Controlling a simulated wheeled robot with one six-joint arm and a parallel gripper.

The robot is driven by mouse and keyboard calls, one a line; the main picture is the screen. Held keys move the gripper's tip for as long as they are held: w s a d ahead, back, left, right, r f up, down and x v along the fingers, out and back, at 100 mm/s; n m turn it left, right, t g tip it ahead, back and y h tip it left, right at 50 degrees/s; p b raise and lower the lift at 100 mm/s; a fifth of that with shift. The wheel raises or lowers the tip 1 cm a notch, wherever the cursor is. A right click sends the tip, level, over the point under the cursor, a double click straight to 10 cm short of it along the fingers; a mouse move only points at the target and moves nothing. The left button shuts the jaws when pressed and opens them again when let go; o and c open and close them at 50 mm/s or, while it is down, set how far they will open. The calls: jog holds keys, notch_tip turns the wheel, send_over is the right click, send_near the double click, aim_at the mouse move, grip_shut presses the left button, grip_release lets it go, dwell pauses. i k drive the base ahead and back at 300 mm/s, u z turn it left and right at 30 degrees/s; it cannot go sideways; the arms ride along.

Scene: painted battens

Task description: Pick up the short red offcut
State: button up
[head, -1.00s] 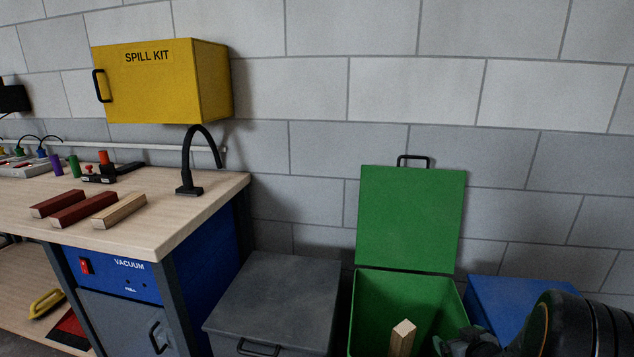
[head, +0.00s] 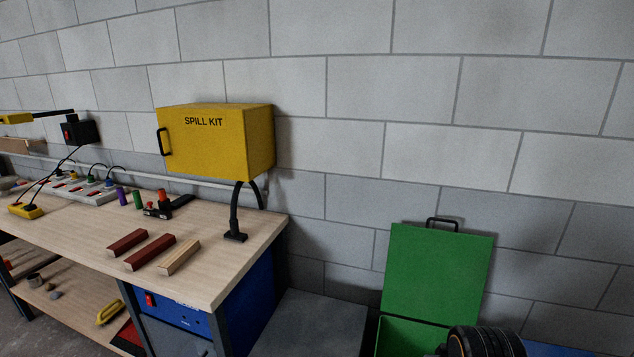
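Two dark red battens lie side by side on the wooden bench top. The short red offcut (head: 127,243) is the left one, and the longer red batten (head: 150,252) lies to its right with a small gap. A bare wood batten (head: 180,257) lies right of both. None of them is touched by my arm. Part of my dark arm shows at the bottom right, in front of the green box, well away from the bench. My gripper's fingers are not visible.
The green box (head: 437,272) stands open by the wall, its inside mostly cut off. A grey box top (head: 322,318) is beside the bench (head: 225,270). A black bent lamp-like arm (head: 235,215), a clamp (head: 158,210) and a yellow spill kit cabinet (head: 205,145) are near the battens.

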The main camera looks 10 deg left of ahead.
aim_at(128, 242)
jog(key=u, duration=2.4)
jog(key=i, duration=1.85)
jog(key=u, duration=0.35)
jog(key=i, duration=0.9)
jog(key=z, duration=0.1)
